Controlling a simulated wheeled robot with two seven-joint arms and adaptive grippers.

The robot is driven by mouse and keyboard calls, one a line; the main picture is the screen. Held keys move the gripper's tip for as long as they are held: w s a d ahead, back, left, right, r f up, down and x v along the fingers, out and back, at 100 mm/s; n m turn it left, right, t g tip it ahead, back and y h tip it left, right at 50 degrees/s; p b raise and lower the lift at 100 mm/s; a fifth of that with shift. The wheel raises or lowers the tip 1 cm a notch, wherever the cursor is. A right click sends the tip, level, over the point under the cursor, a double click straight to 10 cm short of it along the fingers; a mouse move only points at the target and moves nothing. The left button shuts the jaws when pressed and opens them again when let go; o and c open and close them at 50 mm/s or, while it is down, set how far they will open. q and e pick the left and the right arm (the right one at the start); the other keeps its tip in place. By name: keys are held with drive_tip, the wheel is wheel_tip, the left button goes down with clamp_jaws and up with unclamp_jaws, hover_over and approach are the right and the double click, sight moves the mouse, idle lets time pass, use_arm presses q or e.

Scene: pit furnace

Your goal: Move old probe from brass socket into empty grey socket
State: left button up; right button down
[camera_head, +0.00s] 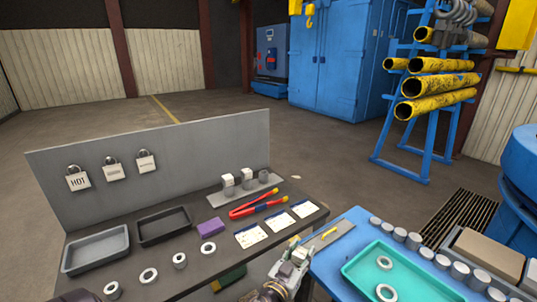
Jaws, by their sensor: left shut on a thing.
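My left gripper (297,256) is at the bottom centre, over the left edge of the blue table (325,275). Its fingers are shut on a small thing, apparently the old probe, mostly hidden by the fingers. A small yellowish spot shows just beyond the fingertips. A grey plate (343,235) lies on the blue table just right of the gripper, with a short yellow piece (331,232) on it. I cannot make out which parts are the brass socket and the empty grey socket. My right gripper is not in view.
The dark bench at left holds trays (97,250), several rings, a purple block (211,226), red-handled tongs (258,207) and white cards (278,222). A teal tray (358,262) with rings and several grey cylinders stand right of the gripper.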

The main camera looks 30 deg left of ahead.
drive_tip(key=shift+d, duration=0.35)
